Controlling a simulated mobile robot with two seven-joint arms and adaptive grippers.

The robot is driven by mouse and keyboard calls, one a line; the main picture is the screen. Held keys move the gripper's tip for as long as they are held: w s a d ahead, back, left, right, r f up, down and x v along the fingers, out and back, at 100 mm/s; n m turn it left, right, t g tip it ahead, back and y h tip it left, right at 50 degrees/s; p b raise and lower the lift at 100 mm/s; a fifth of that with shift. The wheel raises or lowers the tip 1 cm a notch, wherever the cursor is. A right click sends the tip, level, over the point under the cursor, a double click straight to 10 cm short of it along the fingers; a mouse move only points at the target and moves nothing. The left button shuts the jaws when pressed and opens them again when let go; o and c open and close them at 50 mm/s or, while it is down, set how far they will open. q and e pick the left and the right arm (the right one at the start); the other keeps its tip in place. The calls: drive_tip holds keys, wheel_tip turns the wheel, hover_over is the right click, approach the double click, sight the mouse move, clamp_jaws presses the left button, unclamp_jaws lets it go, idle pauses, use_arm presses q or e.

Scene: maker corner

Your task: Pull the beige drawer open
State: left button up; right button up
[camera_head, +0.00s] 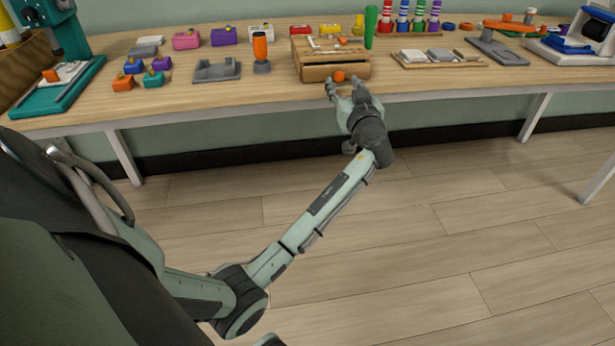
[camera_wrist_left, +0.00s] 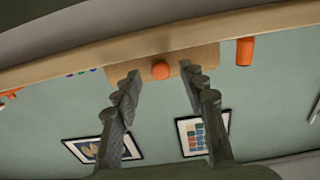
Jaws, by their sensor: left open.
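The beige drawer (camera_head: 318,73) is the front of a small wooden box at the table's front edge, with a round orange knob (camera_head: 339,76). It looks shut. In the left wrist view the drawer front (camera_wrist_left: 203,57) and its orange knob (camera_wrist_left: 160,70) show upside down. My left gripper (camera_head: 343,88) is at the drawer front, its fingers open on either side of the knob. In the left wrist view the open fingertips (camera_wrist_left: 159,76) flank the knob with a gap on each side. My right gripper is in neither view.
An orange-handled tool (camera_head: 260,48) and a grey holder (camera_head: 217,70) stand left of the box. A wooden tray (camera_head: 438,61) lies to the right. A green upright tool (camera_head: 370,27) stands by the box's right side. The floor in front is clear.

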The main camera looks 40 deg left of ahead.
use_arm(q)
drive_tip(key=v, duration=0.5)
drive_tip(key=s+d+f+m+g+h, duration=0.2)
drive_tip(key=s+f, duration=0.5)
drive_tip(key=f, duration=0.4)
drive_tip(key=s+d+f+m+g+h+p, duration=0.1)
drive_tip(key=s+d+f+m+g+h, duration=0.1)
drive_tip(key=s+f+m+h, duration=0.2)
drive_tip(key=s+d+f+m+g+h+p, duration=0.1)
drive_tip(key=s+f+m+g+h, duration=0.1)
drive_tip(key=s+f, duration=0.8)
wheel_tip(320, 180, down, 9)
drive_tip(key=shift+s+d+r+m+g+h, duration=0.15)
drive_tip(key=shift+d+m+g+h, duration=0.2)
drive_tip(key=shift+m+h, duration=0.4)
